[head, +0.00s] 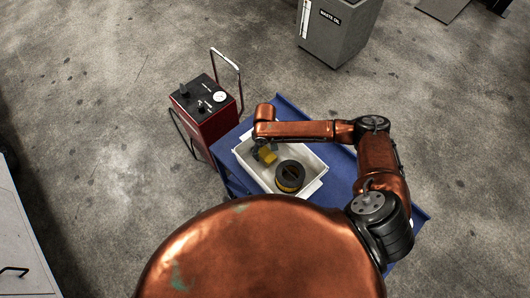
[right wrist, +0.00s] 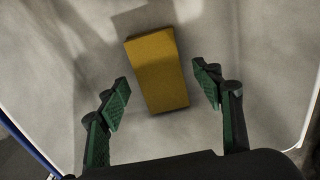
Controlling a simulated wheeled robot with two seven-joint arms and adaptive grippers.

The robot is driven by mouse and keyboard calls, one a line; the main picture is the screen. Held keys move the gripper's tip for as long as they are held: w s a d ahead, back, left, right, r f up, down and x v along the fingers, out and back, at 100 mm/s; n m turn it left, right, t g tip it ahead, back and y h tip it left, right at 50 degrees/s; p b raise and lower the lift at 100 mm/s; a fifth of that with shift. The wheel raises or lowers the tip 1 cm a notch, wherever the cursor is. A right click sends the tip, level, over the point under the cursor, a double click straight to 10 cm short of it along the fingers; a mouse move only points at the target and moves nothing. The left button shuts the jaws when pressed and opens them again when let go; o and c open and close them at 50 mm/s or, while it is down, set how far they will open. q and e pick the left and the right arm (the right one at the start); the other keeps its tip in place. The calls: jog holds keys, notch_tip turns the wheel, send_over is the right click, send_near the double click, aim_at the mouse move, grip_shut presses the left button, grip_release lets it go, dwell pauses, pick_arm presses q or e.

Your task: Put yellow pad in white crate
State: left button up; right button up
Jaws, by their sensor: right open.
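The yellow pad (head: 268,155) is inside the white crate (head: 314,187). In the right wrist view the pad (right wrist: 157,70) is a yellow block lying on the crate's pale floor (right wrist: 240,40). My right gripper (head: 258,152) is over the crate, just beside the pad in the head view. In the right wrist view its green-padded fingers (right wrist: 163,88) are spread wide, one on each side of the pad, with gaps to both. Whether the pad rests flat everywhere is hard to tell. My left gripper does not show.
A round dark and yellow object (head: 290,176) sits in the crate, right of the pad. The crate stands on a blue cart (head: 345,165). A red machine with a gauge (head: 205,108) stands left of the cart, and a grey waste oil bin (head: 335,32) behind.

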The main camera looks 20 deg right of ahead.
aim_at(265, 153)
notch_tip(265, 153, up, 10)
jog(key=shift+r, duration=0.15)
